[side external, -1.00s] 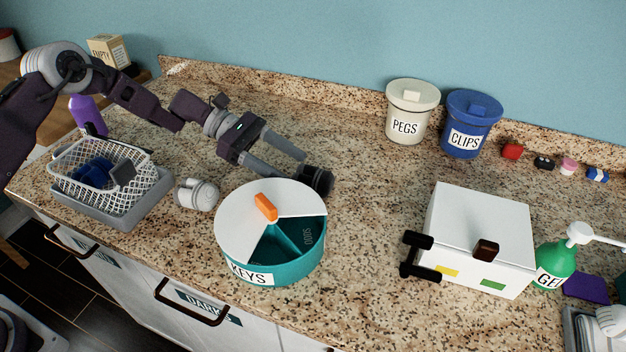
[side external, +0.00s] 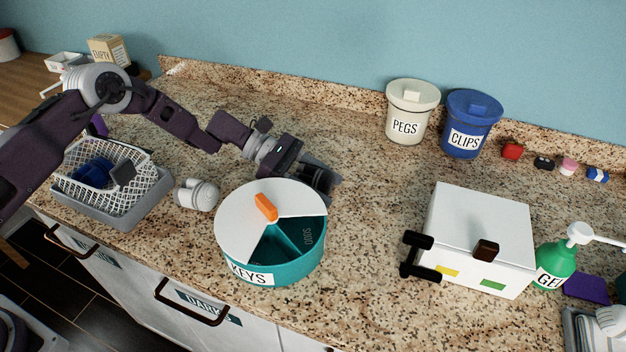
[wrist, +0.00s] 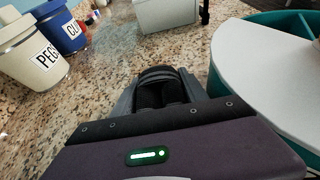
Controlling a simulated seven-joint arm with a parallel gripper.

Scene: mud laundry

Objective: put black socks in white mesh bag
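The rolled black socks (wrist: 160,88) lie between the two fingers of my gripper (wrist: 165,82) in the wrist view. In the side view the socks (side external: 321,181) are on the counter just behind the round teal box, partly covered by my gripper (side external: 325,178). The fingers are spread on both sides of the socks; I cannot tell if they press on them. The white mesh bag (side external: 139,183) looks like an open-topped basket of white mesh at the left, standing in a grey tray, with blue and dark grey items in it.
The teal box (side external: 290,265) with a white lid and orange knob stands close in front of my gripper. A white sock-like roll (side external: 197,194) lies between it and the grey tray (side external: 125,217). Pegs (side external: 411,115) and clips (side external: 468,125) bins stand at the back. A white box (side external: 480,230) is at right.

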